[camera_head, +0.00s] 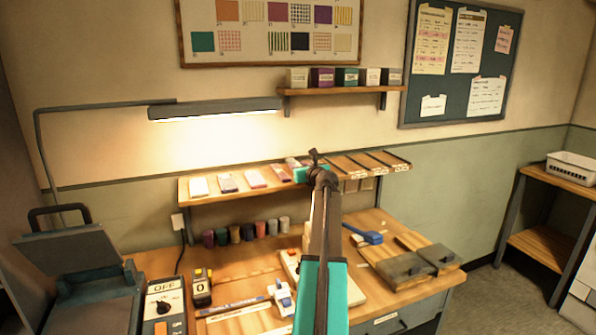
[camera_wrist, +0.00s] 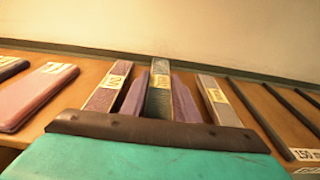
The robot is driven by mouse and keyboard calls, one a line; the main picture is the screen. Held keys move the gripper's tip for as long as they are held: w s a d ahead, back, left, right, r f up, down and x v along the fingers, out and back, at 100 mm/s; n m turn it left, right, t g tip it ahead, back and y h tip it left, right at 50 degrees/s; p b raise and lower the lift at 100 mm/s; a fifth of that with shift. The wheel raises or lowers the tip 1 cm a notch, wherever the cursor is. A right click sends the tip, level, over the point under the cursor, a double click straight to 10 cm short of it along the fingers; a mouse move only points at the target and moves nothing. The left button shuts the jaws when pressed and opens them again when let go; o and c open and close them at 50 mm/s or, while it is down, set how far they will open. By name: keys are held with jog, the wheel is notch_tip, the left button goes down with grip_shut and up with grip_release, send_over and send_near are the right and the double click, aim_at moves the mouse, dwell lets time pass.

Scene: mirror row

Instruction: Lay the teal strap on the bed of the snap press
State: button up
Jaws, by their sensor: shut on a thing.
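My gripper (camera_head: 314,158) is at the wall shelf above the bench, partly hidden by my arm. In the wrist view its two purplish fingers (camera_wrist: 159,78) flank a narrow dark teal-grey strap (camera_wrist: 159,102) with a yellowish label, and they are shut on it. The strap lies among similar strips on the shelf; whether it is lifted at all I cannot tell. No piece is plainly named as the snap press. A grey machine with a raised lid (camera_head: 70,250) stands at the left, and a small white-and-blue device (camera_head: 282,297) sits at the bench front.
The wooden shelf (camera_head: 225,196) also holds pale and pink blocks, with dark dividers at its right. On the bench are several spools (camera_head: 247,232), an OFF switch box (camera_head: 165,305), a tape measure (camera_head: 201,287), a blue-handled tool (camera_head: 366,237) and two grey-ended boards (camera_head: 405,265).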

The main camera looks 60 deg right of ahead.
notch_tip(320, 180, up, 2)
jog(key=shift+r, duration=0.25)
jog(key=s+a+r+b, duration=0.1)
jog(key=s+a+b, duration=0.1)
jog(key=s+a, duration=0.7)
jog(key=a, duration=0.4)
jog(key=shift+s+r, duration=0.2)
jog(key=shift+s, duration=0.1)
jog(key=shift+d, duration=0.1)
jog(key=shift+s, duration=0.1)
dwell(0.7)
